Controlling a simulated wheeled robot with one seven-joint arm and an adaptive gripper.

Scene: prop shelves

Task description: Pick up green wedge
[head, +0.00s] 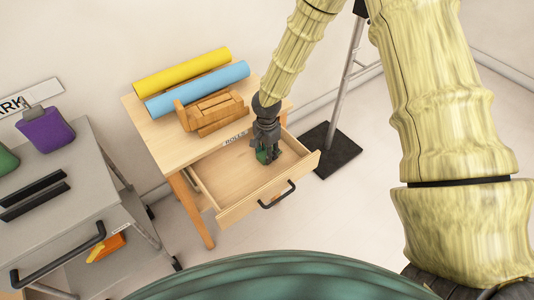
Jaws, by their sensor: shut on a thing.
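The green wedge (262,156) shows as a small green patch between the fingers of my gripper (265,155). My gripper is dark, points down and is shut on the wedge. It is over the open drawer (225,181) of the wooden table, towards the drawer's right side. Most of the wedge is hidden by the fingers. I cannot tell whether the wedge touches the drawer floor.
On the wooden table (150,127) lie a yellow roll (180,71), a blue roll (197,87) and a wooden holder (213,111). A grey cart (85,185) with a purple object (45,128) stands left. A black stand base (332,150) is right of the drawer.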

